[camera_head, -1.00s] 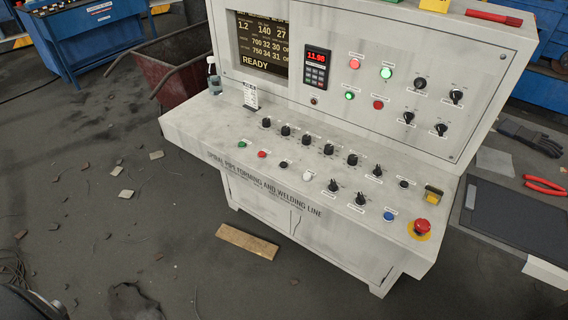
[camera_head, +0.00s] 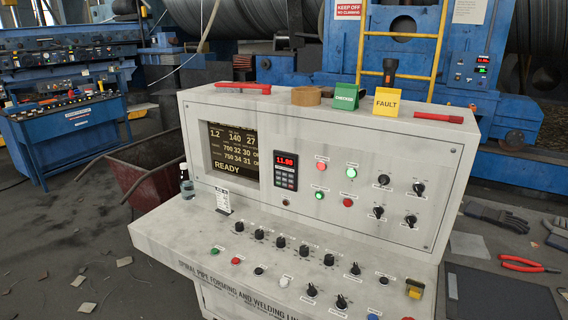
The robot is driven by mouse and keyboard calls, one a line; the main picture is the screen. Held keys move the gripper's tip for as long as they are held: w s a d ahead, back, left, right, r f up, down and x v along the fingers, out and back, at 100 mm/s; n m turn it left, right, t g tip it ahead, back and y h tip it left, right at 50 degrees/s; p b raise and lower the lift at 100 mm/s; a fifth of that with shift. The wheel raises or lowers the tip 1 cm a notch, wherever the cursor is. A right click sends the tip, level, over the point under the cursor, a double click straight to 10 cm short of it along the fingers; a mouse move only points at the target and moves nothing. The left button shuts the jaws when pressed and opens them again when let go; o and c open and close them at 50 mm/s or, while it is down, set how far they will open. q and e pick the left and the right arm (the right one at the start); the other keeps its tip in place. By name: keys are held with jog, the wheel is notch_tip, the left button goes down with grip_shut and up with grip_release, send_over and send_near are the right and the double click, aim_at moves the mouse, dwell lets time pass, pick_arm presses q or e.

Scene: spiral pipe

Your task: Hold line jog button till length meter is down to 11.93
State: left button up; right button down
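The grey control console (camera_head: 160,235) stands in the middle of the head view. Its red-digit meter (camera_head: 286,161) appears to read 11.98, though the last digits are small. The screen (camera_head: 233,150) beside it shows READY. On the sloped desk are a green button (camera_head: 214,251), a red button (camera_head: 236,261), a black button (camera_head: 258,271) and a white button (camera_head: 284,281). A blue button (camera_head: 372,317) is cut by the bottom edge. The button labels are too small to read, so I cannot tell which is line jog. Neither of my grippers is in view.
A bottle (camera_head: 186,183) and a small tag stand (camera_head: 223,201) sit on the desk's left. Green (camera_head: 346,96) and yellow FAULT (camera_head: 387,102) signs stand on top. A dark red cart (camera_head: 150,185) is left; gloves (camera_head: 497,217) and red pliers (camera_head: 528,264) lie right.

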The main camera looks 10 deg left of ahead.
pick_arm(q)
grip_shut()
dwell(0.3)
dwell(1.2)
